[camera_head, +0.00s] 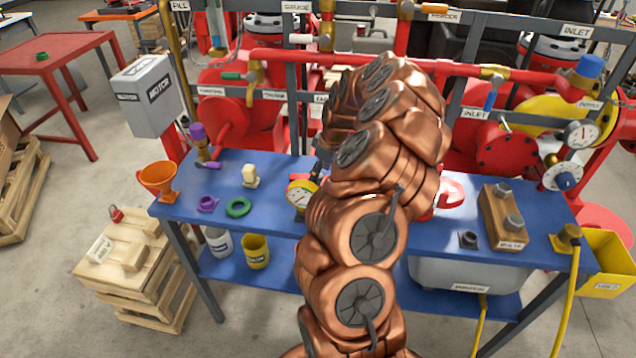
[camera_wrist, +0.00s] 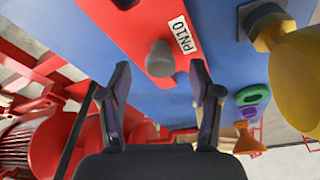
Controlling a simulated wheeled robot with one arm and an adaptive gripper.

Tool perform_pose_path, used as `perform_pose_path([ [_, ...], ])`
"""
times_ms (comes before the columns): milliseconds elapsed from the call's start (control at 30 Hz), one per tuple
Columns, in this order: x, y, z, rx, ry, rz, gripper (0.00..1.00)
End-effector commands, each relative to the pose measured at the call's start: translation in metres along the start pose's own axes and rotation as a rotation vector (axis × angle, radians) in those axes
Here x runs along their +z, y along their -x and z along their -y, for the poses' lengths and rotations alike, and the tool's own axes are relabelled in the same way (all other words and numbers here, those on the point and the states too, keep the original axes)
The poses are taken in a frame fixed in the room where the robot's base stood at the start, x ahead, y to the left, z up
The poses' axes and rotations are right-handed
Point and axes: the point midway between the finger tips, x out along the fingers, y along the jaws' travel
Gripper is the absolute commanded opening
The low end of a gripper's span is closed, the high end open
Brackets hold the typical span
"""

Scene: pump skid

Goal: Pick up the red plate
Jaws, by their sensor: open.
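In the wrist view a red plate (camera_wrist: 125,28) with a grey knob (camera_wrist: 160,58) and a white PN10 label lies on the blue table (camera_wrist: 222,45). Its upper part is cut off by the frame. My gripper (camera_wrist: 161,68) is open, with its two dark fingers pointing toward the plate and the knob showing between their tips. Nothing is held. I cannot tell how far the fingertips are from the knob.
A green ring (camera_head: 238,207), a purple part (camera_head: 208,204), a cream block (camera_head: 250,175), an orange funnel (camera_head: 159,178) and a yellow gauge (camera_head: 299,193) stand left of my arm. A wooden block (camera_head: 503,216) with knobs is at right. Red pipework (camera_head: 280,57) runs behind the table.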

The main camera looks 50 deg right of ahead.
Motion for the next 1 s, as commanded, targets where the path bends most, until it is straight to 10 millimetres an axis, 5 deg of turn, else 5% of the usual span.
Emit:
perform_pose_path([
  [300, -0.002, -0.029, 0.002, -0.003, 0.000, 0.001, 0.63],
  [533, -0.002, -0.031, 0.001, -0.001, 0.000, 0.000, 0.63],
  [1000, -0.002, -0.030, 0.001, 0.000, 0.000, 0.000, 0.15],
])
